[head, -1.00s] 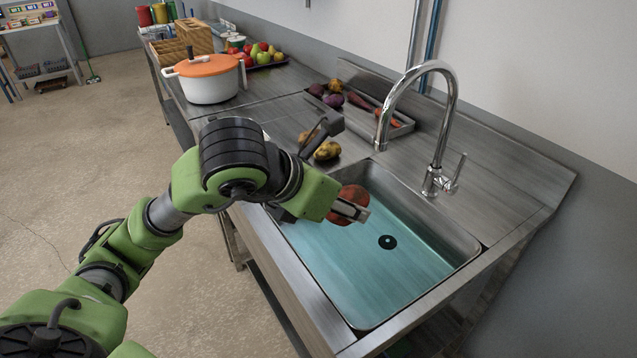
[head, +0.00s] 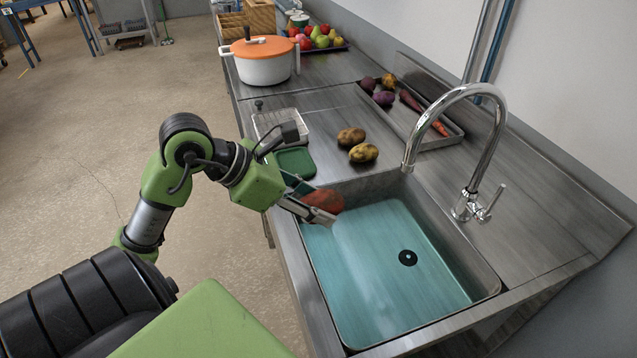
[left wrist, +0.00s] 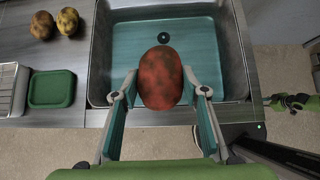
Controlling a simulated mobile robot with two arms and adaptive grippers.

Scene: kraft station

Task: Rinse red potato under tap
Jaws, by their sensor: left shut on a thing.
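No water stream shows from the spout. A bluish layer covers the sink floor around a dark drain (head: 408,258).
Two yellowish potatoes (head: 363,153) lie on the counter left of the tap. A green sponge or lid (head: 295,162) and a white rack (head: 272,127) are beside my left arm. A tray of vegetables (head: 452,134) stands behind. An orange-lidded pot (head: 262,62) is farther back.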

